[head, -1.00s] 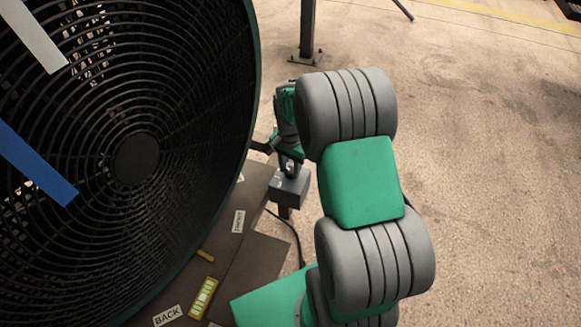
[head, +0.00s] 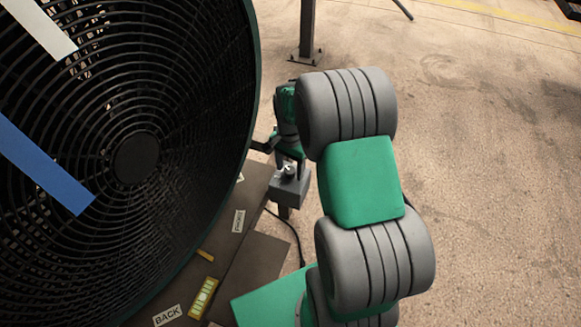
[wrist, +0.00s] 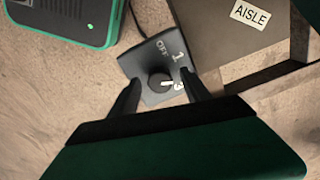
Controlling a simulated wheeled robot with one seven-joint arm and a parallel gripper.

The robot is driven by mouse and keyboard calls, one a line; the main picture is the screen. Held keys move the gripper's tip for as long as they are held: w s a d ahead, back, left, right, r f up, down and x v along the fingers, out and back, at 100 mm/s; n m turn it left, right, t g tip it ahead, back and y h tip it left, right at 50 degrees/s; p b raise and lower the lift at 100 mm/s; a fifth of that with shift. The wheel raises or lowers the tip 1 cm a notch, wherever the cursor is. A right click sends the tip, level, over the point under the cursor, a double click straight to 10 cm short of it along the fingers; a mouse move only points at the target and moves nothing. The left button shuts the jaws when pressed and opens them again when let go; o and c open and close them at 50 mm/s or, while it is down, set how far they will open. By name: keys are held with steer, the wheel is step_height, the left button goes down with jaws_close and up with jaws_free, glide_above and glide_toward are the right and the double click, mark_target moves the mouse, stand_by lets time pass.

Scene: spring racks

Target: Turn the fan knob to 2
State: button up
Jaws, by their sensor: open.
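The grey control box (head: 288,192) stands just right of the fan. In the wrist view the box (wrist: 148,62) has a round dark knob (wrist: 158,80) with a white pointer line. The pointer aims to the right in that view, toward a numeral partly hidden at the right finger. "OFF" and "1" are readable on the box face. My gripper (wrist: 160,77) is open, with one finger on each side of the knob; contact cannot be told. In the head view my gripper (head: 288,163) is over the box, partly hidden by my arm.
The large black fan (head: 190,140) fills the left, with a white strip (head: 40,25) and a blue strip (head: 45,165) before its grille. Brown boards (head: 250,255) lie below. A green-edged device (wrist: 65,20) is at the wrist view's upper left. Floor at right is clear.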

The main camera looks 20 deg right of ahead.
mark_target(290, 170)
step_height(290, 170, up, 8)
steer(key=shift+f, duration=0.1)
stand_by(0.4)
steer(key=shift+a+r+p, duration=0.1)
steer(key=shift+r+p, duration=0.25)
steer(key=s+a+r+n+t+p, duration=0.1)
steer(key=s+a+r+n+p, duration=0.2)
steer(key=s+a+r+n, duration=0.2)
steer(key=s+a+r+n+t+p, duration=0.2)
steer(key=s+a+r+n+p, duration=0.2)
steer(key=s+r, duration=0.5)
step_height(290, 170, up, 4)
steer(key=a+n, duration=0.1)
steer(key=n, duration=0.1)
steer(key=shift+f+n, duration=0.25)
steer(key=shift+n, duration=0.15)
steer(key=shift+s, duration=0.1)
